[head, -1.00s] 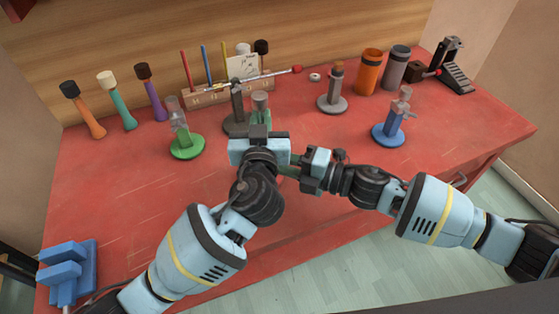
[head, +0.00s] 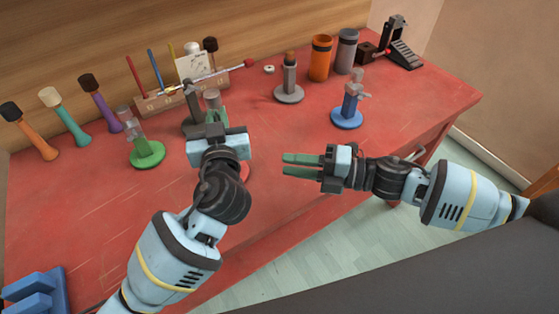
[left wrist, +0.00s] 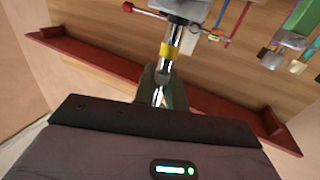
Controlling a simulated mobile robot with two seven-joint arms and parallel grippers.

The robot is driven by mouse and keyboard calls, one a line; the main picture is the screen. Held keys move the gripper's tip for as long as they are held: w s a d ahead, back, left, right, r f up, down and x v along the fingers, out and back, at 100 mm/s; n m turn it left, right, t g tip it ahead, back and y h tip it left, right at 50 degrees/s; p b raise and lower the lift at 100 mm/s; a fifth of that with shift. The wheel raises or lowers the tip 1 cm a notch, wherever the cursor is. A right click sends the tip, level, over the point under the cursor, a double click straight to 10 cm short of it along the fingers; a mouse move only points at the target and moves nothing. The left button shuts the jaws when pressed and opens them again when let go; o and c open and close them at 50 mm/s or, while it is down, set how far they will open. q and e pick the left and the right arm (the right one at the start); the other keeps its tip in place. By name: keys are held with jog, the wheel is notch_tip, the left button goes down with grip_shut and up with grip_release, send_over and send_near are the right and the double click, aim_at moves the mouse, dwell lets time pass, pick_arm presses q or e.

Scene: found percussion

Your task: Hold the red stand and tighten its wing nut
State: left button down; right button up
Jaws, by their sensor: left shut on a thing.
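My left gripper (head: 213,118) is shut on a stand with a grey upper part (head: 212,97). I take it to be the red stand: a reddish base edge (head: 245,172) shows just right of my left wrist. My gripper and wrist hide most of the stand, and I cannot make out its wing nut. My right gripper (head: 302,165) is to the right of the stand and apart from it, above the red table. Its two green fingers point left with a gap between them, and nothing is between them. The left wrist view shows a shiny rod with a yellow band (left wrist: 169,50).
A green stand (head: 147,153) is to the left, a dark grey stand (head: 192,124) close behind my left gripper. A grey stand (head: 289,92) and a blue stand (head: 347,116) are to the right. Mallets, a rack and cups line the back. The table's right front is clear.

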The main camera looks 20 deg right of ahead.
pick_arm(q)
jog(key=shift+r, duration=0.1)
dwell(0.3)
jog(key=c, duration=1.4)
grip_release()
jog(key=shift+o, duration=0.2)
jog(key=s, duration=1.2)
jog(key=shift+a, duration=0.4)
